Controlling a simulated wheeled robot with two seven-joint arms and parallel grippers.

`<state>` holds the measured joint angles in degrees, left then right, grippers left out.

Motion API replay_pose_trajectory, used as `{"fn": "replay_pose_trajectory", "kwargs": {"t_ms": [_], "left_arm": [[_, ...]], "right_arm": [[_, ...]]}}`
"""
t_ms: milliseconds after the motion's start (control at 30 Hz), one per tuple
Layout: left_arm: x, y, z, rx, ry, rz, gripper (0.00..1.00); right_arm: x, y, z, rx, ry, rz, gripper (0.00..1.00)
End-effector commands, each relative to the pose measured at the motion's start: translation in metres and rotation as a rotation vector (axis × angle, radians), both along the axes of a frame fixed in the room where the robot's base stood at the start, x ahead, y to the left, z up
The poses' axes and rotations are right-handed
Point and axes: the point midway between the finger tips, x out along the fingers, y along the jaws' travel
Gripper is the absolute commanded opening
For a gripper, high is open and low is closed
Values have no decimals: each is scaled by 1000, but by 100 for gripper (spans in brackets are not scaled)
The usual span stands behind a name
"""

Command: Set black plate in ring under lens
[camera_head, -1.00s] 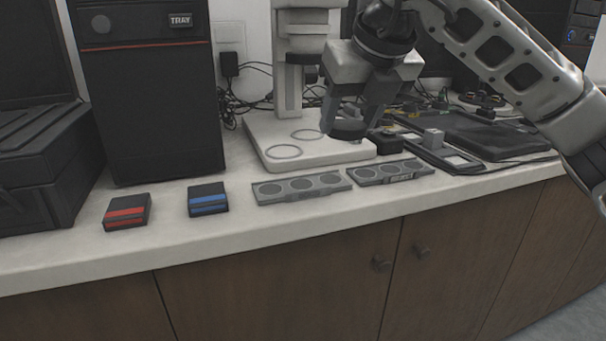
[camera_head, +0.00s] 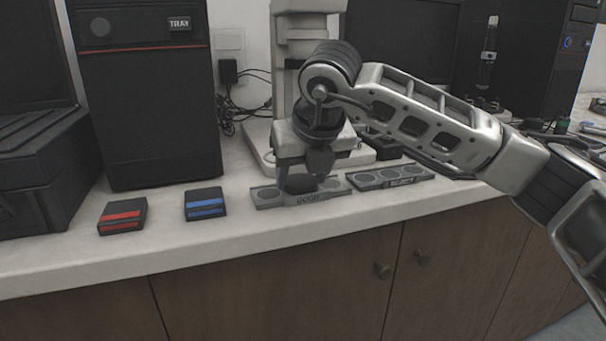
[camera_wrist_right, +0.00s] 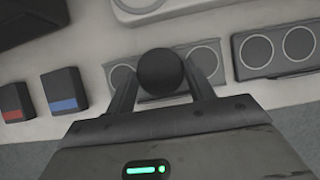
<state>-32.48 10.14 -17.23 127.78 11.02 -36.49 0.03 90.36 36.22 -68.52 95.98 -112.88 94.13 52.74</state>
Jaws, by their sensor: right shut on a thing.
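My right gripper (camera_head: 299,180) is shut on a round black plate (camera_head: 301,184), over the middle of the left grey three-circle tray (camera_head: 268,197). In the right wrist view the black plate (camera_wrist_right: 163,70) sits between the two fingers and covers the tray's middle. I cannot tell whether it touches the tray. The pale lens stand (camera_head: 306,45) rises behind my arm, and part of its white base (camera_head: 256,145) shows. The ring on the base is hidden behind my gripper in the head view. My left gripper is not in view.
A second grey three-circle tray (camera_head: 391,176) lies to the right. A red-striped block (camera_head: 122,216) and a blue-striped block (camera_head: 205,204) lie to the left. A tall black cabinet (camera_head: 152,110) stands behind them. The counter's front edge is close to the trays.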

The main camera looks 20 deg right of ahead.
Motion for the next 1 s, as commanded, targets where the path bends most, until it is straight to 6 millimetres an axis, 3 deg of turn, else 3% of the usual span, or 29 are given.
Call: {"fn": "replay_pose_trajectory", "kwargs": {"t_ms": [200,233,300,700,1000], "left_arm": [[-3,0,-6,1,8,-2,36],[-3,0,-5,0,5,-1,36],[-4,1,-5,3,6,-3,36],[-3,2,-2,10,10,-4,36],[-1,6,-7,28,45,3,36]], "right_arm": [[0,0,-3,-1,0,1,31],[0,0,-3,-1,0,1,56],[0,0,-2,-1,0,1,75],[-2,0,6,0,-1,1,75],[-32,-1,58,1,-5,3,75]]}}
